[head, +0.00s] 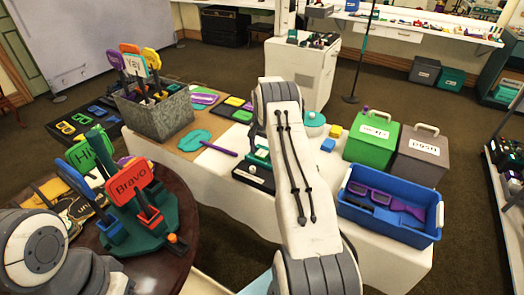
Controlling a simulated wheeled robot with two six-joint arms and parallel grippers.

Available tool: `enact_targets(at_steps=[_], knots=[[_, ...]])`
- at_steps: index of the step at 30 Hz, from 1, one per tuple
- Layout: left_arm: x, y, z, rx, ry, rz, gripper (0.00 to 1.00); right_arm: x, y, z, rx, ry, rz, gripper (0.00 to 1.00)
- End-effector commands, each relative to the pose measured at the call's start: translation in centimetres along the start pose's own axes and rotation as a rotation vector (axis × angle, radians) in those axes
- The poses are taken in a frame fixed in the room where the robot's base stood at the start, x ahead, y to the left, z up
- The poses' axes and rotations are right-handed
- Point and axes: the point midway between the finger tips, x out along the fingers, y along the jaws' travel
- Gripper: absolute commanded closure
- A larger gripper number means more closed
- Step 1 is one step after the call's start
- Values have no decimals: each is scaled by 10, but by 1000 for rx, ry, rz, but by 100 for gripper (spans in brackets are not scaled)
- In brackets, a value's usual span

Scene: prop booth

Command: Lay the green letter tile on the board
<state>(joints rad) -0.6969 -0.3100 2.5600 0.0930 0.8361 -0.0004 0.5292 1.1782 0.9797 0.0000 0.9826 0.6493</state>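My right arm (297,190) rises through the middle of the head view and bends over the white-covered table. Its gripper is mostly hidden behind the arm, and I cannot tell its finger state. My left arm (40,250) shows at the lower left; its gripper is out of view.
A grey bin (160,117) holds paddles with signs. A round dark table at the left holds a green stand with a red "Bravo" sign (131,181). A green box (371,140), a grey box (420,157) and a blue crate (401,229) stand at the right.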

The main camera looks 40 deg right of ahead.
Motion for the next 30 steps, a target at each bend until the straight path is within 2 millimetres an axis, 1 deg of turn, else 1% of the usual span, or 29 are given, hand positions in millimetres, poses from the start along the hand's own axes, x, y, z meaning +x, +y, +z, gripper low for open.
enact_targets(at_steps=[6,8,11,14,21,24,27,30], knots=[[-1,0,0,0,0,0,50,-1,0,0,0,0,0,11],[-3,0,0,0,0,0,50,-5,0,0,0,0,0,11],[1,0,0,0,0,0,50,-13,-1,-1,0,2,-2,11],[4,0,0,0,0,0,50,-31,-1,0,0,4,-3,11],[11,-1,1,0,0,0,50,-84,-1,-1,0,4,-3,11],[12,-1,1,0,0,0,50,-101,-1,0,0,3,-2,11],[12,-1,1,0,0,0,50,-114,-1,0,0,2,-2,11],[13,-1,1,0,0,0,50,-121,0,0,0,0,0,11]])
